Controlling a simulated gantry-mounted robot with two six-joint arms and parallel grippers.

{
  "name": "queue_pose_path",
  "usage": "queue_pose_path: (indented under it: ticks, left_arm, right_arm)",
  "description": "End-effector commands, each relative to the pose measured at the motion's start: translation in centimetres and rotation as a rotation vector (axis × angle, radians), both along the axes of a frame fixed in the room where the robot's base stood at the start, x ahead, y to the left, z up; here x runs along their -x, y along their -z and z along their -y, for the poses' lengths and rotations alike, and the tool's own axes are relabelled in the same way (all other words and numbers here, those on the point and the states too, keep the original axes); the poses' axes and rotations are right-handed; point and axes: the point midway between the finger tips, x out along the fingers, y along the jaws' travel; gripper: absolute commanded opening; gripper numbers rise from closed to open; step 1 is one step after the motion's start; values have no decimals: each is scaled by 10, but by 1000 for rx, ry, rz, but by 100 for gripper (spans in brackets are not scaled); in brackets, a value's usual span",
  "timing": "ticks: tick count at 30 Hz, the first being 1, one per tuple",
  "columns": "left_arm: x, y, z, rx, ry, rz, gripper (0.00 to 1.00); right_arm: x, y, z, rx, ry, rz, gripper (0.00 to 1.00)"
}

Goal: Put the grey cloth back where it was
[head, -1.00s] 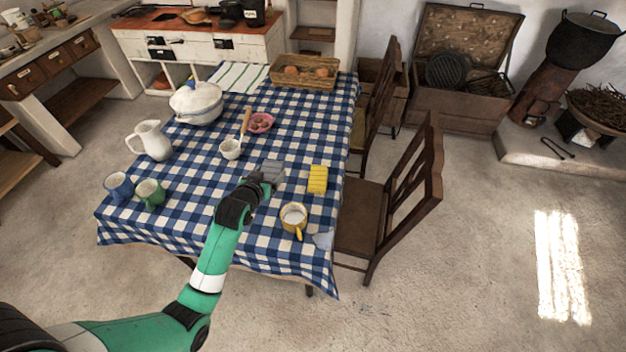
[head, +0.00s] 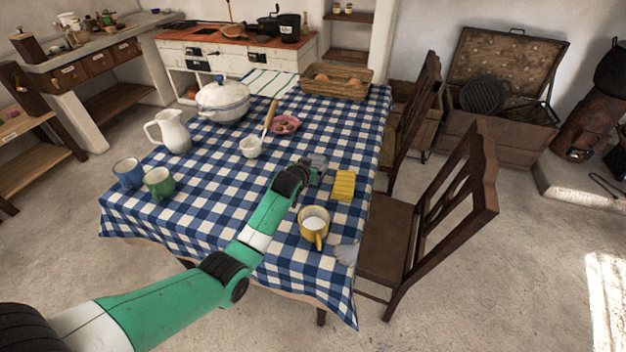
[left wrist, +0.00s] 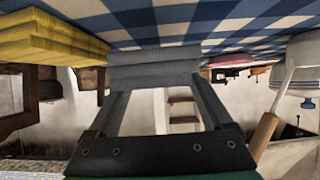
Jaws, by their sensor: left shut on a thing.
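My left gripper (head: 316,168) is low over the checked table, just left of and behind a folded yellow cloth (head: 343,186). In the left wrist view it is shut on the folded grey cloth (left wrist: 153,68), which lies across between its fingertips. The tablecloth is right beside the grey cloth there; I cannot tell whether they touch. The yellow cloth also shows in the left wrist view (left wrist: 48,38), apart from the grey one. In the head view the grey cloth is hard to separate from the grey fingers. My right gripper is not in view.
A yellow mug (head: 314,224) stands in front, near a pale grey-blue item (head: 347,253) at the table edge. Chairs line the right side. The table's left middle is clear.

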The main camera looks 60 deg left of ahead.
Motion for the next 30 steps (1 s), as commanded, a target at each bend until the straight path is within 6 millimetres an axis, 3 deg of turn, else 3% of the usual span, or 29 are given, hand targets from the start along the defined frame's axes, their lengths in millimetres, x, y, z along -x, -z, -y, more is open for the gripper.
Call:
queue_pose_path:
  ticks: [2, 9, 20, 21, 23, 30]
  left_arm:
    - [-1, 1, -1, 0, 0, 0, 21]
    - [-3, 37, -2, -1, 0, -1, 21]
    - [-3, 39, -2, 1, 0, -1, 21]
    - [-3, 38, -2, 1, 0, -1, 89]
    - [-3, 37, -2, 1, 0, -1, 100]
    - [-3, 36, -2, 0, 0, 0, 100]
  right_arm:
    - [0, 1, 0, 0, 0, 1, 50]
    - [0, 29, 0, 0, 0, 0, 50]
    - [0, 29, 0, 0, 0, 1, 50]
    - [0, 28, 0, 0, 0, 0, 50]
    - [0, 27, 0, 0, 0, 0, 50]
    - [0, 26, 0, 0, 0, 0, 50]
